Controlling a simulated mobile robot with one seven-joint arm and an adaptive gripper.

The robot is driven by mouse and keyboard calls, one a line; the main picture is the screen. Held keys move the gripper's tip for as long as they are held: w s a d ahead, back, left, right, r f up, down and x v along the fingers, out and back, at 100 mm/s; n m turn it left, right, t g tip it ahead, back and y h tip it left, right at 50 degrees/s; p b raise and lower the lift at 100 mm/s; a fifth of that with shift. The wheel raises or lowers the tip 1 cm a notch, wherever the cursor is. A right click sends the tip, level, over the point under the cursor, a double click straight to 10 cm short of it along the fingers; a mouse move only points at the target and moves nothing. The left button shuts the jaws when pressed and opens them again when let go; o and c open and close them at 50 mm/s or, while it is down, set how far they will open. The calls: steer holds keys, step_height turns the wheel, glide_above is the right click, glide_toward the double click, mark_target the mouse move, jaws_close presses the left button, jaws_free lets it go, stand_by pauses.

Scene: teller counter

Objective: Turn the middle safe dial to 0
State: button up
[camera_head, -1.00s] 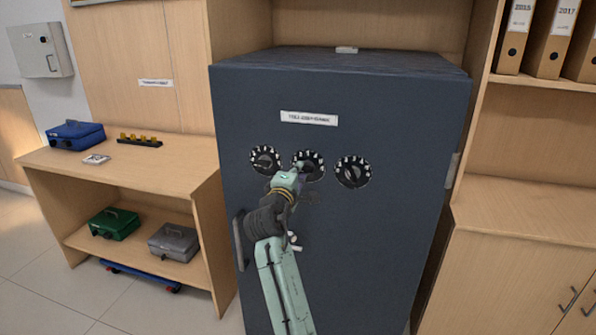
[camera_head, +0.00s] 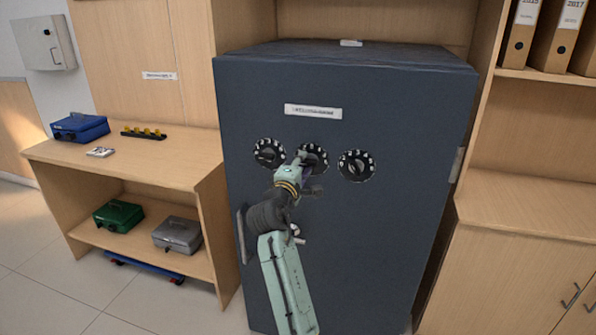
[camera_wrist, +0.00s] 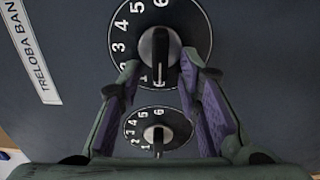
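The middle safe dial (camera_head: 314,154) is a black disc with white numbers on the dark blue safe door (camera_head: 365,240). My gripper (camera_head: 304,164) is in front of it and hides its lower left part. In the wrist view the middle dial (camera_wrist: 185,20) is large, and its black knob (camera_wrist: 160,48) stands between my two fingers. My gripper (camera_wrist: 160,76) is open, with a visible gap on each side of the knob. The knob's white mark points down in the wrist view, past the 2. The number at that mark is hard to read.
The left dial (camera_head: 269,152) and right dial (camera_head: 356,165) sit close on either side. The left dial also shows small in the wrist view (camera_wrist: 140,130). The safe handle (camera_head: 243,235) is at lower left. A wooden shelf unit (camera_head: 185,165) with boxes stands left of the safe.

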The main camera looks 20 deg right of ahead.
steer(key=v, duration=1.1)
steer(key=shift+s+a, duration=0.25)
steer(key=shift+s, duration=0.05)
steer(key=shift+a, duration=0.1)
